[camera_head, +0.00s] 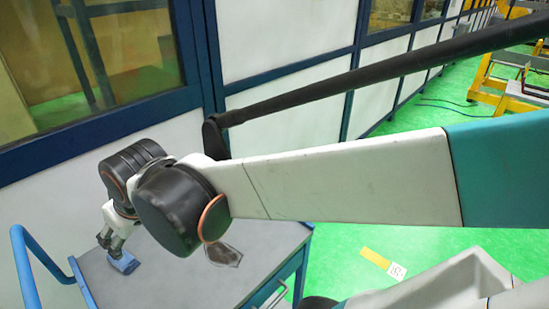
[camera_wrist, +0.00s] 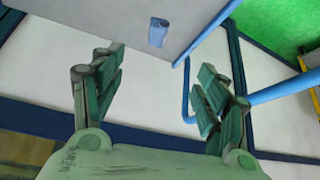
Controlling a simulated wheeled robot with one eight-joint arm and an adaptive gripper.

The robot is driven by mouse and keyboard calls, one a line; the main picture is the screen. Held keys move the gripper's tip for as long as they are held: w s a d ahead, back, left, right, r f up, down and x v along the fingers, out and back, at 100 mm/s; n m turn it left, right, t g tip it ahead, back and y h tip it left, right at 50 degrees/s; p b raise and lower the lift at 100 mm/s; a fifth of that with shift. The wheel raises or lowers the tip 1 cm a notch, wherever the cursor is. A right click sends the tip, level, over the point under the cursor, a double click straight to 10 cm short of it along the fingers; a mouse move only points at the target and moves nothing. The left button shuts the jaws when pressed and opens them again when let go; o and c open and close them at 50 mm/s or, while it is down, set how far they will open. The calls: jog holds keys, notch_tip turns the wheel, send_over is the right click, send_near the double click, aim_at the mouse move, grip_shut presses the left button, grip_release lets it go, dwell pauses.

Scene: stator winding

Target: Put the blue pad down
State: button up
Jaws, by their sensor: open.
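The blue pad (camera_head: 125,263) lies on the grey top of a cart (camera_head: 190,283), near its left edge. In the wrist view the pad (camera_wrist: 158,32) shows ahead of the fingertips, close to the cart's edge. My gripper (camera_head: 111,242) points down just above the pad in the head view. In the wrist view its green fingers (camera_wrist: 162,72) are spread wide with nothing between them. The fingers partly cover the pad in the head view, and I cannot tell the exact gap.
A blue tubular handle (camera_head: 25,265) rises at the cart's left end. A small greyish, see-through item (camera_head: 222,254) shows beside my arm. A white-panelled wall with blue frames (camera_head: 285,40) stands behind the cart. The middle of the cart top is mostly clear.

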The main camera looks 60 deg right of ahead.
jog(key=s+r+t, duration=0.1)
jog(key=s, duration=0.6)
jog(key=shift+s, duration=0.4)
jog(key=shift+f+b, duration=0.6)
jog(key=shift+o, duration=0.4)
